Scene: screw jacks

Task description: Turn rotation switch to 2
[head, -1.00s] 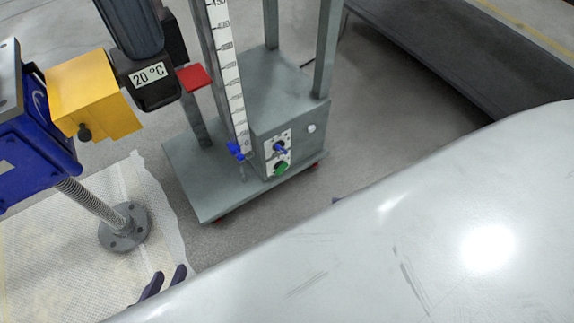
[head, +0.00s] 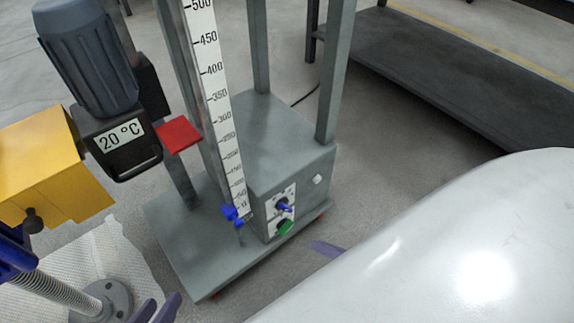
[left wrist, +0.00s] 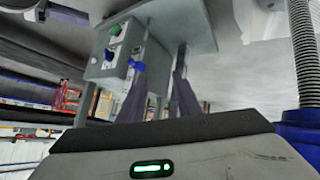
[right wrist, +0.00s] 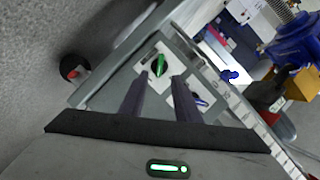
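A grey control box (head: 290,180) stands on the low grey base of a post frame. Its front panel carries a blue knob (head: 284,207) above a green knob (head: 284,228); panel markings are too small to read. The green knob (right wrist: 158,66) and blue knob (right wrist: 200,100) also show in the right wrist view. My right gripper (right wrist: 160,97) is open and empty, facing the panel, with the green knob ahead between its fingers. In the head view only a purple fingertip shows. My left gripper (head: 155,310) is open and empty, low at the left, apart from the panel.
A vertical scale (head: 215,100) with a blue clamp rises left of the panel. A grey motor unit marked 20 °C (head: 120,140), a red plate (head: 178,135) and a yellow block (head: 50,170) stand further left. A dark bench (head: 440,80) is at the back right.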

